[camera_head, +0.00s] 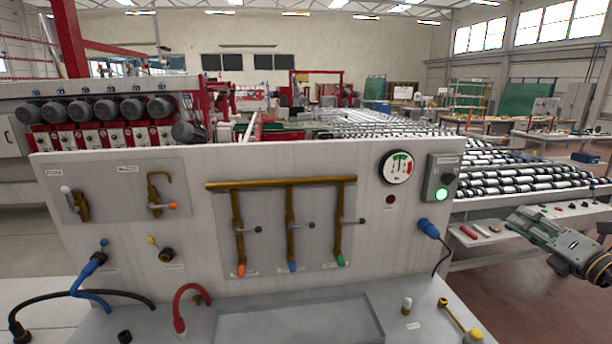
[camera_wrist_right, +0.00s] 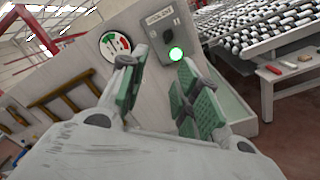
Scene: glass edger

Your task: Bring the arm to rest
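My right gripper (camera_head: 522,229) is at the right of the head view, in front of the roller conveyor side and to the right of the control panel (camera_head: 120,225). It points left and touches nothing that I can see. In the right wrist view my right gripper (camera_wrist_right: 157,92) shows its green-padded fingers spread apart with nothing between them. Beyond them are the round gauge (camera_wrist_right: 115,45) and the grey switch box (camera_wrist_right: 160,27) with its lit green button (camera_wrist_right: 177,54). My left gripper is not in view.
The panel carries brass valve pipes (camera_head: 290,185), a blue plug (camera_head: 428,228) and hoses. A shelf (camera_head: 480,236) with small items lies close to my right gripper. Roller conveyors (camera_head: 520,184) stand behind it. Open reddish floor (camera_head: 520,310) is at the lower right.

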